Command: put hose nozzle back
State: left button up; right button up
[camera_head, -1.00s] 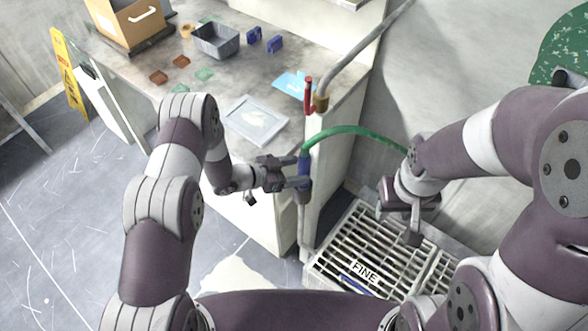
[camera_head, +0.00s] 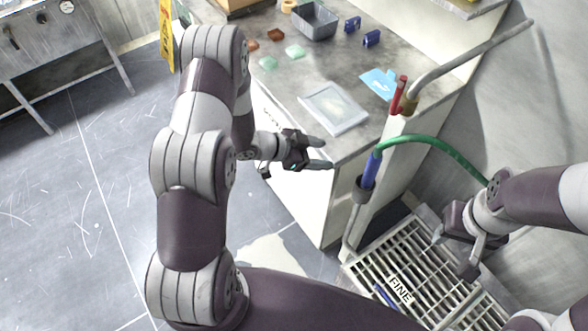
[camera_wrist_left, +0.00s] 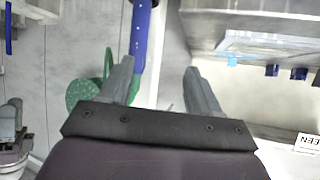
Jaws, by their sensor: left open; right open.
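The hose nozzle (camera_head: 369,171) is blue and stands nearly upright, its lower end in a dark grey holder (camera_head: 362,194) at the end of the bench. The green hose (camera_head: 428,146) runs from its top to the right. My left gripper (camera_head: 323,154) is open and empty, to the left of the nozzle and apart from it. In the left wrist view the nozzle (camera_wrist_left: 139,38) shows beyond the left finger, outside the gap between the fingers. My right gripper (camera_head: 454,252) is open over the floor grate, with nothing seen in it.
The bench top (camera_head: 340,70) carries a grey tray (camera_head: 334,107), a grey bin (camera_head: 315,22), blue clips and coloured pieces. A red-handled valve (camera_head: 399,94) and grey pipe stand behind the nozzle. A floor grate (camera_head: 385,262) marked FINE lies below. Floor at left is open.

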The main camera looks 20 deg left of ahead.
pick_arm(q)
jog(key=a+r+n+y, duration=0.5)
jog(key=a+r+y, duration=0.2)
jog(key=y, duration=0.1)
jog(key=s+r+n+g+y, duration=0.1)
jog(key=s+r+n+g, duration=0.1)
jog(key=s, duration=0.7)
jog(key=s+d+r+n+g+y, duration=0.1)
jog(key=s+r+n+g, duration=0.2)
jog(key=s, duration=0.6)
jog(key=shift+s+d+r+n, duration=0.2)
jog(key=shift+s+n, duration=0.1)
jog(key=shift+n, duration=0.5)
jog(key=shift+w, duration=0.15)
